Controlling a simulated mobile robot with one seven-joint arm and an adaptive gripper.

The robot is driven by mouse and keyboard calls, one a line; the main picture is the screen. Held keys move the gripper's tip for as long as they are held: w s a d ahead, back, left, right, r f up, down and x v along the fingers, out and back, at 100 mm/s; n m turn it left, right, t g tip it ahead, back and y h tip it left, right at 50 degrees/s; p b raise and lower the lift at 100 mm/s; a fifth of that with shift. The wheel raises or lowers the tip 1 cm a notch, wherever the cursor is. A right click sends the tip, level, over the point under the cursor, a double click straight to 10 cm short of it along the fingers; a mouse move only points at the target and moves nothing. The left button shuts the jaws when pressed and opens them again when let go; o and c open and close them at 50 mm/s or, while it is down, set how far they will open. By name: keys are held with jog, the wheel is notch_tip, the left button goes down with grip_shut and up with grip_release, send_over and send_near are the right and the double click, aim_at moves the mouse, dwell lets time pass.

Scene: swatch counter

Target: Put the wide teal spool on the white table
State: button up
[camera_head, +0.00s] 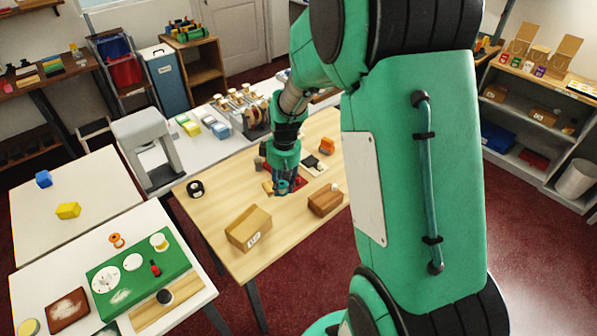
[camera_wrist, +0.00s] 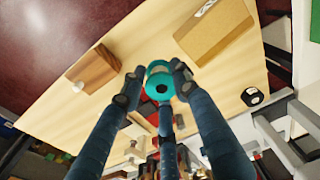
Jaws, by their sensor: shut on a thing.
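A teal spool (camera_wrist: 160,79) with a dark centre hole sits between the fingertips of my gripper (camera_wrist: 155,84) in the wrist view. The gripper is shut on it above the light wood table (camera_wrist: 130,35). In the head view my gripper (camera_head: 282,187) points down over the same wood table (camera_head: 215,212), and the spool is small and mostly hidden among the fingers. Two white tables stand at the left in the head view: a farther one (camera_head: 100,185) with a blue and a yellow block, and a nearer one (camera_head: 195,272) with a green mat.
On the wood table are a cardboard box (camera_head: 248,228), a wooden box (camera_head: 325,201), a black roll (camera_head: 195,188) and an orange item (camera_head: 326,146). A grey arch-shaped machine (camera_head: 150,140) stands behind. The farther white table has wide bare areas; the nearer one is crowded.

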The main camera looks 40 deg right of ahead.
jog(key=s+d+f, duration=0.1)
jog(key=s+d, duration=0.1)
jog(key=s, duration=0.3)
notch_tip(320, 180, down, 12)
jog(key=shift+w+a+f, duration=0.1)
jog(key=shift+w+a, duration=0.05)
jog(key=shift+w, duration=0.15)
dwell(0.3)
jog(key=b, duration=0.3)
send_over(286, 197)
jog(key=shift+f, duration=0.65)
jog(key=shift+f+b, duration=0.35)
jog(key=shift+f, duration=1.45)
